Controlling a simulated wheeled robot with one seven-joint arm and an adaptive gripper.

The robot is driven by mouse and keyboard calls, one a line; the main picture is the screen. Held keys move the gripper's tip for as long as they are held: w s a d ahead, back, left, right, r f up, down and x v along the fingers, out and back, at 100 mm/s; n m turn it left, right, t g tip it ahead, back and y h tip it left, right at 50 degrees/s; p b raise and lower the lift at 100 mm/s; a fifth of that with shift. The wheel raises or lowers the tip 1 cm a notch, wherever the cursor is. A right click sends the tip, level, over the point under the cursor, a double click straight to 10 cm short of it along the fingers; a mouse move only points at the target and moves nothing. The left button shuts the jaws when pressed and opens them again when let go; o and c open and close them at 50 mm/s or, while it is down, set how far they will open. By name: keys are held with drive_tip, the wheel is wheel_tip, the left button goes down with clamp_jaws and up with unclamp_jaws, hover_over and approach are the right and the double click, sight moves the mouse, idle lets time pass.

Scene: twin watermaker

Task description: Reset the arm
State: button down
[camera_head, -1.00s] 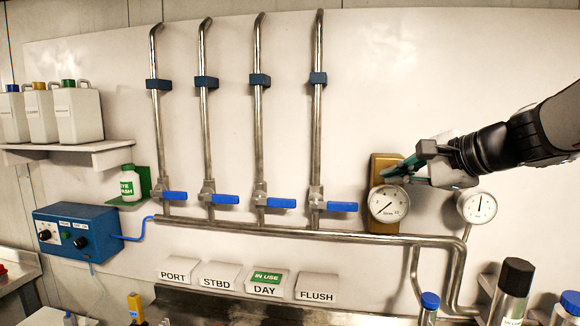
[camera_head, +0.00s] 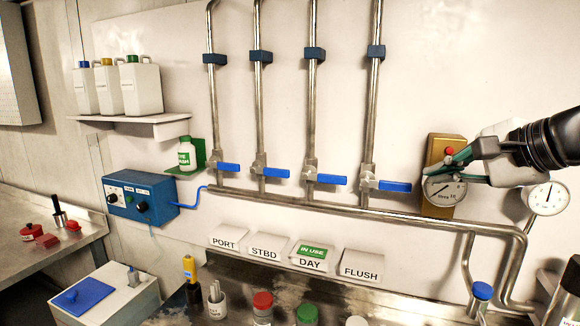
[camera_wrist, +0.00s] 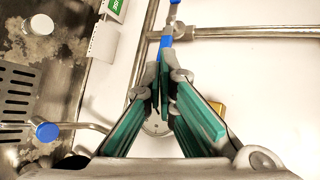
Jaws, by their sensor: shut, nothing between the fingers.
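In the wrist view my fingers (camera_wrist: 165,85) come together near the middle and hide part of the gauge (camera_wrist: 157,127). My arm reaches in from the right edge.
Several steel pipes with blue valve handles (camera_head: 394,186) run up the wall left of my gripper. A second gauge (camera_head: 547,198) is at its right. Labelled blocks (camera_head: 361,265) sit below the pipes. Bottles and a blue control box (camera_head: 140,197) are at the left.

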drive_tip(key=s+a+f+n+g, duration=0.4)
drive_tip(key=s+a+f+n, duration=0.35)
drive_tip(key=s+a, duration=0.25)
drive_tip(key=s+d+f+n+g+h, duration=0.1)
drive_tip(key=s+f+n+h, duration=0.3)
drive_tip(key=s+n, duration=0.4)
drive_tip(key=shift+s+d+f+g, duration=0.2)
drive_tip(key=shift+s+f+g, duration=0.2)
drive_tip(key=shift+s+f, duration=0.4)
drive_tip(key=shift+s+d+r+n, duration=0.1)
drive_tip(key=shift+n, duration=0.15)
